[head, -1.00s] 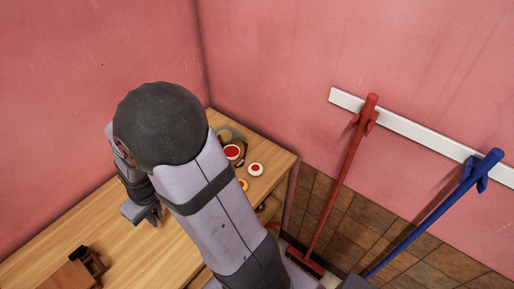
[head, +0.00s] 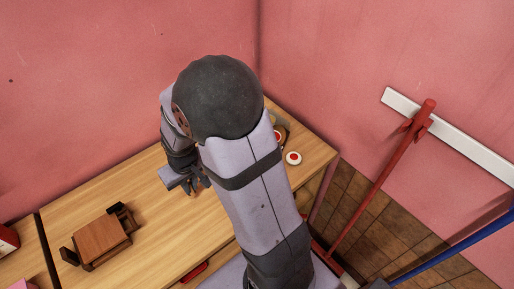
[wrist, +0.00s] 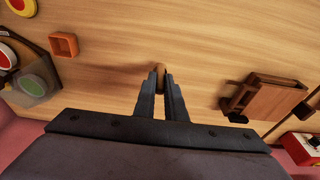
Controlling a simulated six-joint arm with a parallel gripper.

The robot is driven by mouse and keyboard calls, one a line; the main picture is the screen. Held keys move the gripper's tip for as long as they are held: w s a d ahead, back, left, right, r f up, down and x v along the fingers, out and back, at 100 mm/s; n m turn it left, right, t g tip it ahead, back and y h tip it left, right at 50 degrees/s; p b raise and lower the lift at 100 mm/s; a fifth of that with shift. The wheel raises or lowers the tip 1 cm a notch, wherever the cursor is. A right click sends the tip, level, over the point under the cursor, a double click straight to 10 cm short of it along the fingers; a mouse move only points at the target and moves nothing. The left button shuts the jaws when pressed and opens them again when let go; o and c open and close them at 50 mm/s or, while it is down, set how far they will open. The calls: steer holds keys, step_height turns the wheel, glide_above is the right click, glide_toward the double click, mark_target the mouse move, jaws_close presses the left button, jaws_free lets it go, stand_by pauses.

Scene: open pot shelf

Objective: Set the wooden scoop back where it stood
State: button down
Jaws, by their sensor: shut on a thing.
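My gripper (wrist: 160,84) is shut on a small brown wooden piece (wrist: 160,72), which I take to be the wooden scoop. Only its rounded end shows between the fingertips; the rest is hidden by the jaws. A soft shadow lies on the wood beside it, and I cannot tell whether it touches the table. In the head view my gripper (head: 193,186) is low over the wooden table (head: 160,230), and the scoop cannot be made out there.
A brown wooden box-like piece with end handles (head: 100,241) stands left of my gripper in the head view. Red-centred white round things (head: 293,158) are at the right end. The wrist view shows an orange square dish (wrist: 64,44) and a green-topped round thing (wrist: 33,87). Bare wood surrounds the gripper.

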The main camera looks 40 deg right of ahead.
steer(key=w+d+r+m+h+p, duration=0.1)
steer(key=w+d+m+p, duration=0.15)
steer(key=d, duration=0.85)
steer(key=w+d+r+m+p, duration=0.15)
steer(key=d+m, duration=0.25)
steer(key=d, duration=0.7)
steer(key=s+d+m, duration=0.2)
steer(key=s+d, duration=0.2)
steer(key=d, duration=0.7)
steer(key=s+d+m+g+h, duration=0.1)
steer(key=s+d+m, duration=0.2)
steer(key=d, duration=0.8)
steer(key=shift+s+d+p, duration=0.3)
steer(key=shift+s+p, duration=0.15)
steer(key=shift+s, duration=0.65)
steer(key=shift+f+m, duration=0.1)
steer(key=shift+m, duration=0.15)
steer(key=shift+s+a+b+x, duration=0.1)
steer(key=shift+a+b+x, duration=0.05)
steer(key=shift+b+x, duration=0.7)
steer(key=shift+s+a+b+x, duration=0.2)
steer(key=shift+b+x, duration=0.4)
steer(key=shift+x, duration=0.55)
steer(key=shift+s+a+b+x, duration=0.15)
steer(key=shift+b+x, duration=0.55)
steer(key=shift+x, duration=0.35)
steer(key=shift+w+a+f, duration=0.1)
steer(key=shift+w+f, duration=0.05)
steer(key=shift+f, duration=0.3)
